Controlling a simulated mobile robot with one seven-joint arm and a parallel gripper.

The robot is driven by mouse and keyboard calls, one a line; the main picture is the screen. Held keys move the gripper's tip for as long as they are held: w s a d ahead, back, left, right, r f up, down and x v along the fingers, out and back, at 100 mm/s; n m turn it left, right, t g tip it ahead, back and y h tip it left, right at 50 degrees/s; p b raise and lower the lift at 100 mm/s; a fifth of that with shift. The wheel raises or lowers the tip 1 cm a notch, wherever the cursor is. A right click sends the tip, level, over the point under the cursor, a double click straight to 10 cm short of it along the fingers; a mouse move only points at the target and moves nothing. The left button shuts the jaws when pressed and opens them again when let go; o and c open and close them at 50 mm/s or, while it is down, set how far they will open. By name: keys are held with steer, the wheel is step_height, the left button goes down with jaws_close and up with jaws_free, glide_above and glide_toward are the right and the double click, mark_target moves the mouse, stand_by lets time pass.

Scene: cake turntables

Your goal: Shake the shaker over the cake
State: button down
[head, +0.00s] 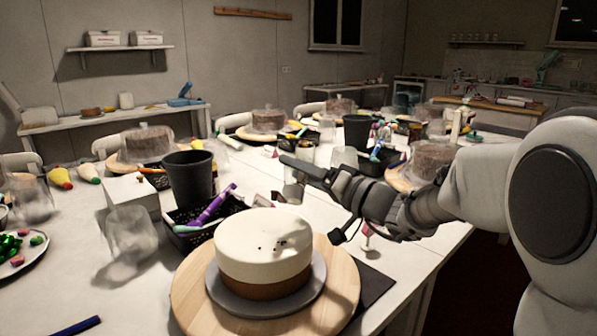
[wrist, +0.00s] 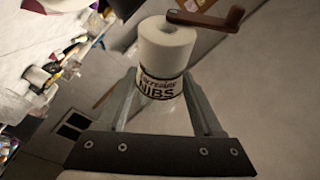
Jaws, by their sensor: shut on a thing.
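The cake (head: 262,240) has a white top and sides with a brown band at its base, and a few dark specks lie on its top. It stands on a grey plate (head: 228,300) on a round wooden turntable (head: 340,278). My gripper (head: 292,172) is above and behind the cake in the head view. In the wrist view, my gripper (wrist: 162,98) is shut on the shaker (wrist: 163,52), a white cylinder with a label reading "NIBS" and a brown crank handle (wrist: 208,20) at its end. The shaker is hard to make out in the head view.
A black bucket (head: 188,180) and a black basket with a purple tool (head: 212,205) stand behind the cake, to the left. A clear cover (head: 130,235) stands left of the turntable. More cakes under covers stand farther back. A blue pen (head: 76,326) lies front left.

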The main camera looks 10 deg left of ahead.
steer(key=shift+w+r, duration=0.4)
steer(key=shift+s+f, duration=0.4)
steer(key=shift+s, duration=0.15)
steer(key=shift+w+r+p, duration=0.15)
steer(key=shift+w+p, duration=0.25)
steer(key=shift+p, duration=0.25)
steer(key=shift+w+f+m+h+p, duration=0.2)
steer(key=shift+w+m+p, duration=0.2)
steer(key=shift+w+p, duration=0.1)
steer(key=shift+w+f+m+h+p, duration=0.15)
steer(key=shift+w+m+h+p, duration=0.05)
steer(key=shift+w+m+p, duration=0.25)
steer(key=shift+w+f, duration=0.25)
steer(key=shift+f, duration=0.05)
steer(key=shift+w+a+f+b, duration=0.2)
steer(key=shift+a+b, duration=0.1)
steer(key=shift+b, duration=0.1)
steer(key=shift+w+a+r+b, duration=0.15)
steer(key=shift+w+a+b, duration=0.15)
steer(key=shift+b, duration=0.1)
